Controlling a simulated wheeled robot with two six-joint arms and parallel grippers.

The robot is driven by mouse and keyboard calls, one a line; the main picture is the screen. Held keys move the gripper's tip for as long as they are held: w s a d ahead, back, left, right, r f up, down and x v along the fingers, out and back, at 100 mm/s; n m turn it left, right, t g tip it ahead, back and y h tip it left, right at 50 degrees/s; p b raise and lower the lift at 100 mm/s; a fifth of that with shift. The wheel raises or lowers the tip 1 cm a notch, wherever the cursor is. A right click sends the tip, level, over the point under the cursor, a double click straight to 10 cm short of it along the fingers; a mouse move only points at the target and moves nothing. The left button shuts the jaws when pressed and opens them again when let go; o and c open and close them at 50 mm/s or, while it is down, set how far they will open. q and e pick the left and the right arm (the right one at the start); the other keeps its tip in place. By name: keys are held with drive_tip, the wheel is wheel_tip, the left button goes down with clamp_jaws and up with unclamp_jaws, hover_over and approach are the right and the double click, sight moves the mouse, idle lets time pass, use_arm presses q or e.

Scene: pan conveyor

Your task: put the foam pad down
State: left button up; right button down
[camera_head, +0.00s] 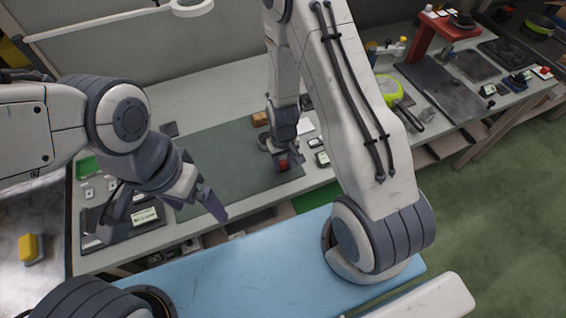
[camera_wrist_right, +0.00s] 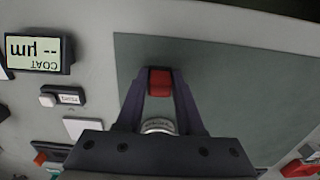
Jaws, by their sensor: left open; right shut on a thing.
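The foam pad (camera_wrist_right: 159,80) is a small red block between the fingertips of my right gripper (camera_wrist_right: 159,90) in the right wrist view. That gripper is shut on it. In the head view the red pad (camera_head: 283,164) shows at the tip of my right gripper (camera_head: 284,158), over the right part of the dark green mat (camera_head: 225,160). I cannot tell whether the pad touches the mat. My left gripper (camera_head: 165,212) is open and empty above the front left of the bench, its fingers wide apart.
A gauge with a lit display (camera_wrist_right: 38,52) and a small button box (camera_wrist_right: 62,96) lie beside the mat. A dark tray with a display (camera_head: 146,217) is near my left gripper. A yellow block (camera_head: 30,247) lies at far left. Much of the mat is bare.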

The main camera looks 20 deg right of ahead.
sight(283, 162)
drive_tip(key=c, duration=0.5)
unclamp_jaws()
wheel_tip(283, 162, up, 12)
drive_tip(key=s+a+r+n, duration=0.2)
drive_tip(key=s+a+r, duration=0.2)
drive_tip(key=s+r, duration=0.1)
drive_tip(key=s+a+r+n, duration=0.2)
drive_tip(key=s+a+r, duration=0.2)
drive_tip(key=s, duration=0.3)
drive_tip(key=s+a+r+n+y, duration=0.1)
drive_tip(key=s+a+r+n, duration=0.2)
drive_tip(key=s+a+r, duration=0.1)
drive_tip(key=shift+s+a+r, duration=0.25)
drive_tip(key=shift+s+r, duration=0.65)
drive_tip(key=shift+s, duration=0.1)
